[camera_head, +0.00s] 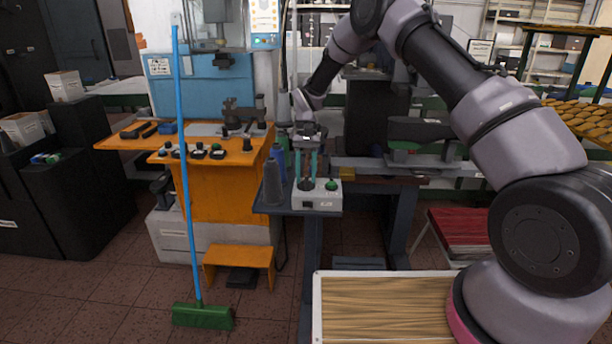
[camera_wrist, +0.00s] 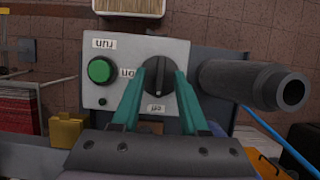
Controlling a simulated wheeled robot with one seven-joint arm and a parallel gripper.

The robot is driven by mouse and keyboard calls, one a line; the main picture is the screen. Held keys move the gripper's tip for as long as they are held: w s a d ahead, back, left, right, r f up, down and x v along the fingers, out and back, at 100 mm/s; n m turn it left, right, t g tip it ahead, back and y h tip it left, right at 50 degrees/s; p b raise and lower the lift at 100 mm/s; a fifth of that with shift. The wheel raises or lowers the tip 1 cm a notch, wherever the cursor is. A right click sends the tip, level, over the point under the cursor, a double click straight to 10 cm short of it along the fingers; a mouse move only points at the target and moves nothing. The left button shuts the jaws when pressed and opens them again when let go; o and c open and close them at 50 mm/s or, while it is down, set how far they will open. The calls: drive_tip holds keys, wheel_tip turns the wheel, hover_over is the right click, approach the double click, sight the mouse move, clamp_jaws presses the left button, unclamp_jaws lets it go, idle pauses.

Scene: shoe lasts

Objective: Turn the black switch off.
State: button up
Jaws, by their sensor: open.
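The black switch (camera_wrist: 157,74) is a round knob with a raised grip on the face of a pale grey control box (camera_wrist: 100,75). In the wrist view its grip stands roughly upright, and small labels sit left of it and below it, too unclear to read surely. My gripper (camera_wrist: 160,82) has teal fingers, open, one on each side of the knob. Whether they touch it I cannot tell.
A green button (camera_wrist: 100,70) sits left of the switch in the wrist view. A dark grey cylinder (camera_wrist: 240,85) stands close on the other side; it shows as a cone (camera_head: 272,184) in the head view. A blue bottle (camera_head: 278,158) stands behind it.

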drive_tip(key=v, duration=1)
drive_tip(key=shift+r, duration=0.3)
drive_tip(key=shift+w, duration=0.1)
drive_tip(key=s+d+r+t+y, duration=0.1)
drive_tip(key=s+d+r+t, duration=0.15)
drive_tip(key=d+r, duration=0.4)
drive_tip(key=s+d+r+m+t, duration=0.1)
drive_tip(key=s+d+r, duration=0.3)
drive_tip(key=r, duration=0.5)
drive_tip(key=s+d+r+t+y, duration=0.1)
drive_tip(key=s+d+r+t, duration=0.15)
drive_tip(key=d+r, duration=0.4)
drive_tip(key=s+d+r+m+t, duration=0.1)
drive_tip(key=s+d+t, duration=0.1)
drive_tip(key=s, duration=0.5)
drive_tip(key=s+d+r+m+t, duration=0.1)
drive_tip(key=s+d, duration=0.3)
drive_tip(key=s, duration=0.4)
drive_tip(key=s+d+r+m+t, duration=0.1)
drive_tip(key=s+d+r+t, duration=0.1)
drive_tip(key=s, duration=0.6)
drive_tip(key=shift+d+r+t, duration=0.4)
drive_tip(key=shift+d+r, duration=0.2)
drive_tip(key=shift+d, duration=0.45)
